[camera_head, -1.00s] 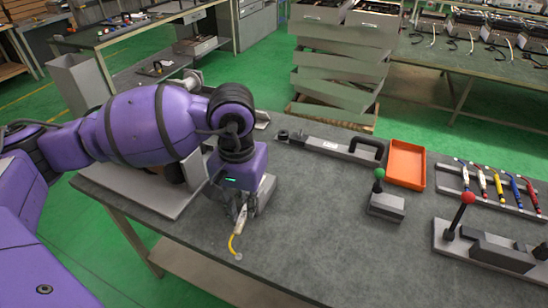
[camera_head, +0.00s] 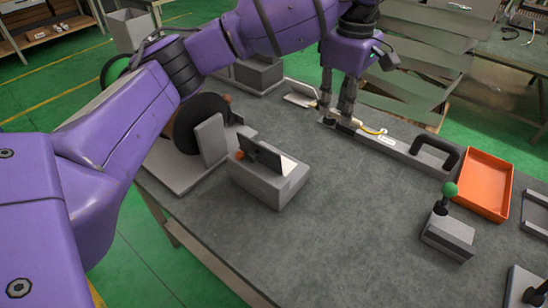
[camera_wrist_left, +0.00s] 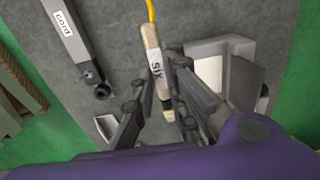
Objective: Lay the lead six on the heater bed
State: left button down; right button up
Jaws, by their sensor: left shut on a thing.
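My left gripper (camera_head: 336,108) is at the back of the table, over the left end of a long grey bar. It is shut on lead six, a pale stick marked SIX (camera_wrist_left: 156,65) with a yellow wire. In the left wrist view the lead lies between the fingers (camera_wrist_left: 163,102), its dark-banded tip toward the palm. In the head view the fingers mostly hide the lead, and its yellow wire (camera_head: 372,131) shows to the right. Nothing in view is labelled heater bed, so I cannot tell which fixture it is. My right gripper is not in view.
The long grey bar (camera_head: 398,148) has a black handle. An orange tray (camera_head: 484,186) and a green-knobbed lever block (camera_head: 448,232) stand at right. A grey block with an upright dark plate (camera_head: 270,180) stands at left. The table's middle is clear.

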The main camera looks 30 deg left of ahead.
pick_arm(q)
jog(key=s+a+f+p, duration=0.1)
jog(key=s+a+f, duration=0.1)
jog(key=a+f, duration=0.1)
jog(key=s+a+f, duration=0.2)
jog(key=a+f, duration=0.1)
jog(key=a, duration=0.1)
jog(key=s+a+f+p, duration=0.1)
jog(key=s+a+f, duration=0.1)
jog(key=a, duration=0.2)
jog(key=shift+s+a+f+p, duration=0.2)
jog(key=shift+a+f+p, duration=0.1)
jog(key=shift+f, duration=0.1)
jog(key=shift+s+a+f, duration=0.2)
jog(key=shift+a+f, duration=0.05)
jog(key=shift+f, duration=0.2)
notch_tip(320, 180, down, 3)
jog(key=shift+f, duration=0.2)
jog(key=c, duration=1.8)
grip_release()
jog(key=shift+r, duration=0.1)
jog(key=shift+o, duration=0.3)
